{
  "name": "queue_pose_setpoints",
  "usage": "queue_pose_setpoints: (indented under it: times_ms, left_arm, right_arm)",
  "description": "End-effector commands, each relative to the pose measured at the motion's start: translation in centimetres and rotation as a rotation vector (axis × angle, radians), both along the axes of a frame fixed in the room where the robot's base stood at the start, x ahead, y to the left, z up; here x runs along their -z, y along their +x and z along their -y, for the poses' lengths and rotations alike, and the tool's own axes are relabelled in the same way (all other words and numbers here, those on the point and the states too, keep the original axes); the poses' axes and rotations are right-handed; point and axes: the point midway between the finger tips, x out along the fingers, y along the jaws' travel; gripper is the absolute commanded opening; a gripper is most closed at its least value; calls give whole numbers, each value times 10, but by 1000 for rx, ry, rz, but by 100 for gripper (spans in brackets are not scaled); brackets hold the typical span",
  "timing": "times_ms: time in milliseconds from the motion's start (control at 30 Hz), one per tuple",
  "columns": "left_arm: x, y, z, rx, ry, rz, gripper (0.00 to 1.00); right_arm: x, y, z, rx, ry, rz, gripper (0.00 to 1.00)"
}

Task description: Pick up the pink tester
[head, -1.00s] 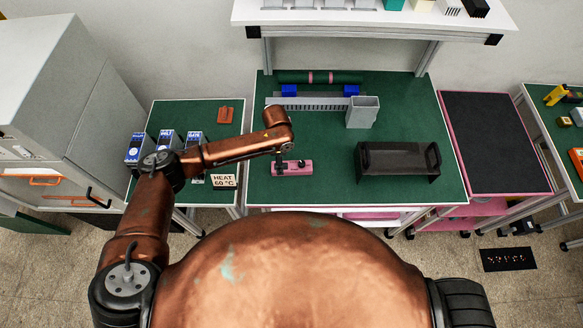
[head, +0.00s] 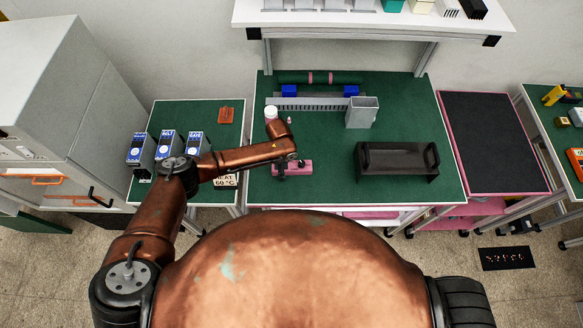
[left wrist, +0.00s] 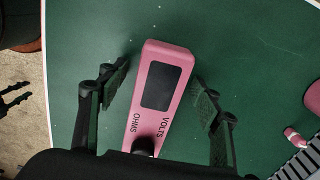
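The pink tester (head: 302,169) lies on the green mat near the front left of the middle bench. In the left wrist view the tester (left wrist: 175,92) shows a dark screen and the words VOLTS and OHMS, with a dark knob partly hidden at its lower end. My left gripper (left wrist: 162,88) is open, with one finger on each side of the tester and green gaps visible between. In the head view my left gripper (head: 288,164) is at the tester, partly covering it. My right gripper is not in view.
A black tray with raised ends (head: 397,160) stands to the right of the tester. A grey bin (head: 362,112), a long slotted rail (head: 310,104) and a small white-topped bottle (head: 271,113) are behind it.

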Motion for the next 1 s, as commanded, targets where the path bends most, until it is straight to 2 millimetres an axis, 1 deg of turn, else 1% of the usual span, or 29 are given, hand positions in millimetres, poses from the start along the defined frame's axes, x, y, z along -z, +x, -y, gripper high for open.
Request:
queue_pose_setpoints:
  times_ms: [33, 67, 700, 1000]
  left_arm:
    - [0, 0, 0, 0, 0, 0, 55]
    - [0, 0, 0, 0, 0, 0, 53]
    - [0, 0, 0, -1, 0, 0, 8]
    - [-3, 1, 0, -1, -1, 1, 8]
  right_arm:
    - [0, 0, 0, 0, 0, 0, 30]
    - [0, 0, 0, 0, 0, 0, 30]
    - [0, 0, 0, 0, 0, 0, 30]
    - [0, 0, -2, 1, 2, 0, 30]
